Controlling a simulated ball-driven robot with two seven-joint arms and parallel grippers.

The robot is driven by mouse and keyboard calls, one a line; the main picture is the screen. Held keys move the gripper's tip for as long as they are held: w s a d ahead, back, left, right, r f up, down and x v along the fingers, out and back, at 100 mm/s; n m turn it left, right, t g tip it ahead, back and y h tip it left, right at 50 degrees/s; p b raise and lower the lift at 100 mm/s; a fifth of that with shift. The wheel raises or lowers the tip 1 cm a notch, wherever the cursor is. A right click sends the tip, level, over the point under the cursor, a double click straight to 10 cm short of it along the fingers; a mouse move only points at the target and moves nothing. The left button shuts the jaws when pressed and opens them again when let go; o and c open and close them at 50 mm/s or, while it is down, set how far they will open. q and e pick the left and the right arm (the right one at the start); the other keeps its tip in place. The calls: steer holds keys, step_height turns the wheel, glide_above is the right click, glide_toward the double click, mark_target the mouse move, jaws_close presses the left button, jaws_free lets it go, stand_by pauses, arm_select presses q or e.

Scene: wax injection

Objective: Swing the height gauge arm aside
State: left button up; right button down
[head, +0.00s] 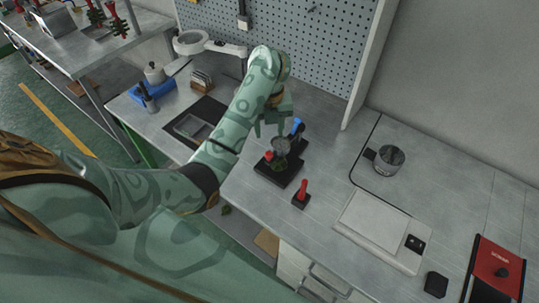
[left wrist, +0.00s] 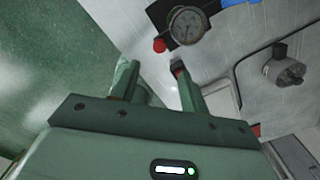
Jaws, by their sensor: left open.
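The height gauge, with a round grey dial (head: 281,146), stands on a black base (head: 279,172) on the bench, with a red knob (head: 268,155) and a blue handle (head: 297,127) beside the dial. In the left wrist view the dial (left wrist: 185,25) is at the top, with the red knob (left wrist: 159,45) to its left. My left gripper (head: 270,128) is just behind and left of the dial in the head view. Its fingers (left wrist: 153,72) are apart with nothing between them. The gauge's arm is hard to make out. My right gripper is not in view.
A small red-handled tool (head: 302,194) stands right of the base. A dark mat with a tray (head: 192,127) lies left. A pegboard (head: 290,40) rises behind.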

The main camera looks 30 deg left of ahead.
mark_target(269, 154)
arm_select(q)
step_height(269, 154, down, 10)
steer(key=b, duration=0.3)
steer(key=shift+b, duration=0.35)
jaws_close()
